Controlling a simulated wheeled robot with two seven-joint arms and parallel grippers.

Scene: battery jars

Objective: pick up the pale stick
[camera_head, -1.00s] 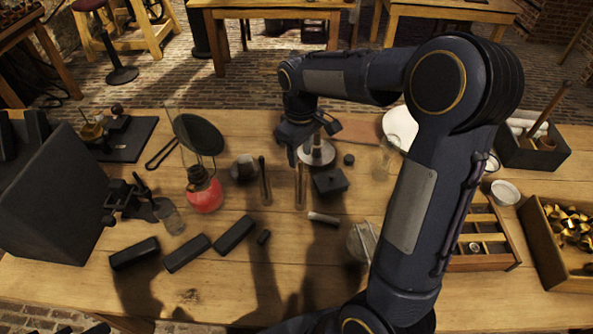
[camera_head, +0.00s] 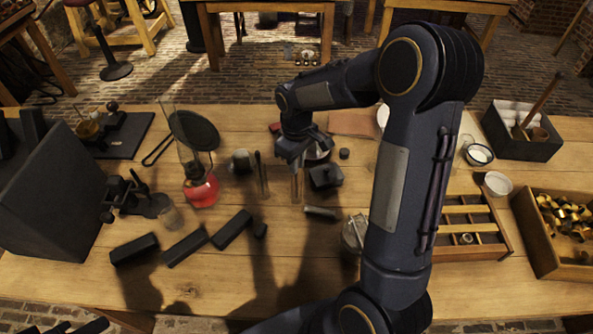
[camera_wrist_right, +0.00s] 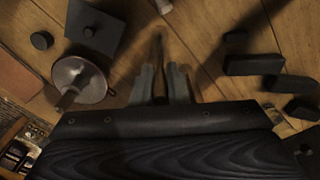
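A short pale stick (camera_head: 321,213) lies on the table in the head view, in front of a small black box (camera_head: 325,177). A pale end (camera_wrist_right: 163,5) shows at the top edge of the right wrist view, probably the same stick. My right gripper (camera_head: 296,166) points down behind the stick, close over a slim upright clear-sided piece (camera_head: 297,188). In the right wrist view, the fingers (camera_wrist_right: 163,70) are apart, with a thin dark upright shape (camera_wrist_right: 158,45) beyond the gap. I cannot tell whether they touch it. My left gripper is not recognisable in view.
Another slim upright piece (camera_head: 261,180) stands beside the gripper. A glass dish (camera_head: 354,234) and divided tray (camera_head: 470,250) are to the right. The front middle table is clear.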

